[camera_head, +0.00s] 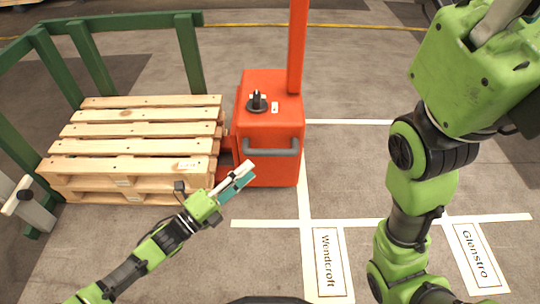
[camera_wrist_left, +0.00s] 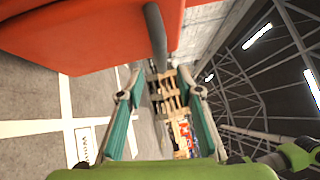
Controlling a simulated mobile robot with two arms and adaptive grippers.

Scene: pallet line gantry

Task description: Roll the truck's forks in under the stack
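The orange truck (camera_head: 270,130) stands right of the stack of wooden pallets (camera_head: 140,150) in the head view, with its mast upright. A low orange part shows between its body and the stack; the forks are otherwise hidden, and I cannot tell how far they reach under. A grey handle bar (camera_head: 271,149) crosses the truck's near side. My left gripper (camera_head: 247,173) is open and empty, just below and left of that bar. In the left wrist view the bar (camera_wrist_left: 156,38) shows beyond the spread fingers (camera_wrist_left: 160,90). My right arm shows, but its gripper is outside the view.
A green railing (camera_head: 110,20) runs behind and left of the stack. White floor lines mark bays with the labels Wendcroft (camera_head: 328,262) and Glenstra (camera_head: 476,256). The floor right of the truck is clear apart from my right arm above it.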

